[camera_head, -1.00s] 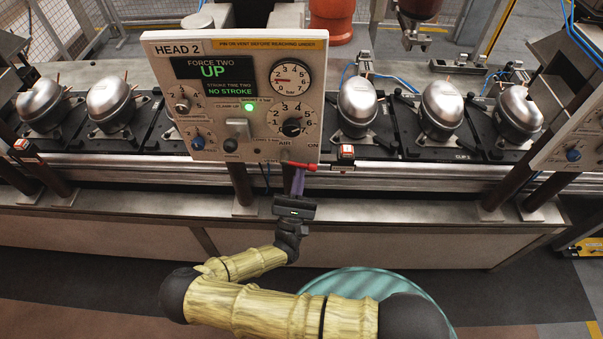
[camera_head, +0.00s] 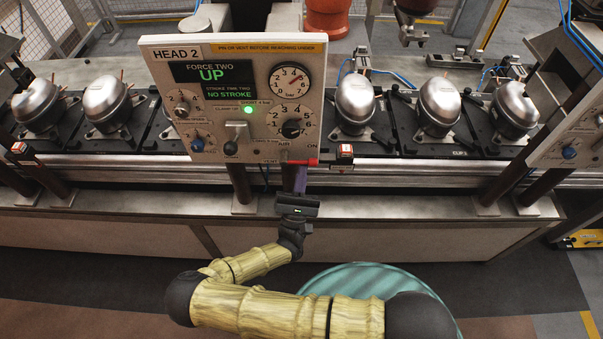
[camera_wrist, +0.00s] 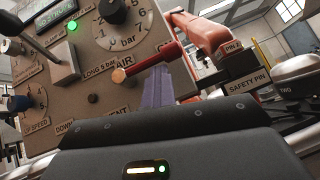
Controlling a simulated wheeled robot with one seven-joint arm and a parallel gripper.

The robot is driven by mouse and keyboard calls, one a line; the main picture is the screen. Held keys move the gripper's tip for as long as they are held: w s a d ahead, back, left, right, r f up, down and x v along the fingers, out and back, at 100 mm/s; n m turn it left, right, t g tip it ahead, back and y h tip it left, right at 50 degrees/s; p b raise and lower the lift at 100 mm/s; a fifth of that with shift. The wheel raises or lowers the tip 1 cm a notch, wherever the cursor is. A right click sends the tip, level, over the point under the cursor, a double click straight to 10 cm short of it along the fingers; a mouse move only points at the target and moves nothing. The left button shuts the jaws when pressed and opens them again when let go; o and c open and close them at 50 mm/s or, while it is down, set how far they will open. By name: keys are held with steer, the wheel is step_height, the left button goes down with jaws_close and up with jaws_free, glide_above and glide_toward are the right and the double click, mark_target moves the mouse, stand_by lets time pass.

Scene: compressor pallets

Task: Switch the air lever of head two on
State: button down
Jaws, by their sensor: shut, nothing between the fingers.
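The HEAD 2 panel (camera_head: 160,75) faces me, and its display reads FORCE TWO UP, NO STROKE. The red air lever (camera_head: 303,162) lies about level along the panel's lower right edge, below the AIR and ON markings. It also shows in the wrist view, with its red arm (camera_wrist: 155,62) running right from a brass-coloured pivot. The round gauge's (camera_head: 290,79) needle points to the upper right. My gripper (camera_head: 300,178) is below the lever, its purple fingers (camera_wrist: 158,88) shut and empty. The fingertips are close to the lever; I cannot tell whether they touch.
A green lamp (camera_head: 248,110) is lit on the panel. A small red-and-white box (camera_head: 345,150) sits just right of the lever. A SAFETY PIN label (camera_wrist: 247,80) shows right of my fingers. Silver compressors (camera_head: 355,102) stand on pallets on both sides.

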steer(key=shift+d, duration=0.2)
steer(key=b+v, duration=0.5)
steer(key=v, duration=0.7)
steer(key=shift+a+b, duration=0.15)
steer(key=shift+b, duration=0.15)
steer(key=s+d+r+m+g+h, duration=0.1)
steer(key=s+d+m+g+h, duration=0.2)
steer(key=d+m+g, duration=0.95)
steer(key=s+d+r+m+g+h, duration=0.1)
steer(key=s+d+m+g+h, duration=0.3)
steer(key=m+g, duration=1)
steer(key=w+d+r+m+t+y, duration=0.1)
steer(key=w+r+m+y, duration=0.1)
steer(key=r+y, duration=0.3)
steer(key=w+d+r+m+t+y, duration=0.1)
steer(key=w+d+r+m+y, duration=0.1)
steer(key=w+r+y, duration=0.2)
step_height(320, 180, up, 4)
steer(key=y, duration=0.2)
steer(key=shift+w+d+t+y, duration=0.3)
steer(key=shift+t, duration=0.05)
